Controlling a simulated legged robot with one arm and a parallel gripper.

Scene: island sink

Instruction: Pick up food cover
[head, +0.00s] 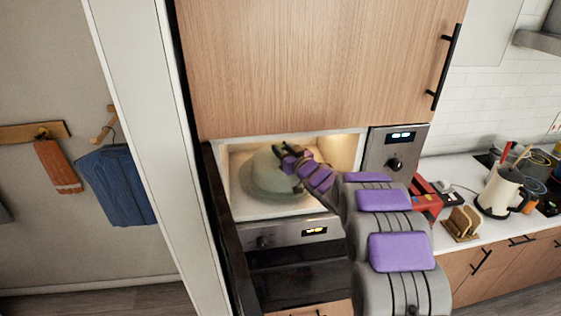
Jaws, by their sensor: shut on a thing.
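The food cover (262,172) is a pale, translucent dome inside the lit microwave (240,207), in the middle of the head view. It appears to sit on a round base or plate whose edge is hard to make out. My gripper (280,152) reaches in through the open front and is shut on the upper right part of the cover. The fingertips are small and dark here, so the exact contact is unclear. My arm hides part of the right side of the microwave opening.
The microwave door (222,235) stands open at the left. An oven (305,270) is below and a wooden cabinet (310,65) above. On the right counter are a red appliance (428,198), a wooden rack with toast-like slices (462,222) and a cream kettle (498,193).

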